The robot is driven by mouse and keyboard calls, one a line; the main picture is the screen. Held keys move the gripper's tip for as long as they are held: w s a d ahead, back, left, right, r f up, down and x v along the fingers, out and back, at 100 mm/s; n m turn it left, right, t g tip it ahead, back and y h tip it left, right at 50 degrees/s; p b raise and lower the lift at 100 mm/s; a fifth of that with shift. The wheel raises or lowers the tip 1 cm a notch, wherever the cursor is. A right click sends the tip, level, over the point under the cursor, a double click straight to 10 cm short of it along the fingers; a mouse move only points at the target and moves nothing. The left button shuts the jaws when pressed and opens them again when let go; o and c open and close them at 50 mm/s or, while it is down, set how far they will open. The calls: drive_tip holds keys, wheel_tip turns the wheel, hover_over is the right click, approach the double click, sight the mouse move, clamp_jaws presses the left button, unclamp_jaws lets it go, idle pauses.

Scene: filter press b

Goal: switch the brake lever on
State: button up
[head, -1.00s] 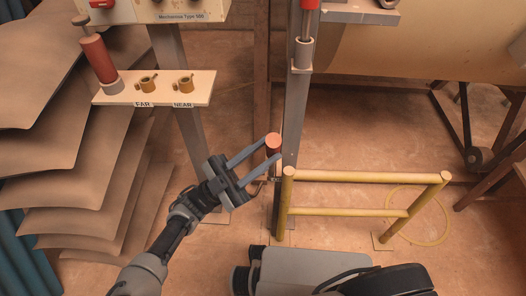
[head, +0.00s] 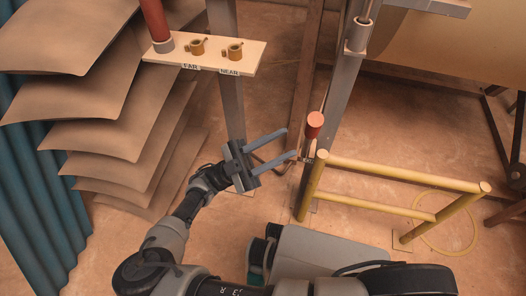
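A lever with a red cylindrical handle (head: 314,125) stands beside the lower part of a grey post (head: 340,110). No label in view names it as the brake lever. My gripper (head: 290,145) is open and empty. Its two fingers point right toward the red handle, with their tips a short gap to its left. Nothing is between the fingers. The lower joint of the lever is small, and I cannot tell its on or off position.
A yellow rail (head: 400,172) stands right of the lever. A shelf (head: 245,63) labelled FAR and NEAR, with another red handle (head: 153,18), is at upper left. Stacked curved sheets (head: 110,110) fill the left.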

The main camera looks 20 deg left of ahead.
drive_tip(key=v, duration=0.6)
idle(0.4)
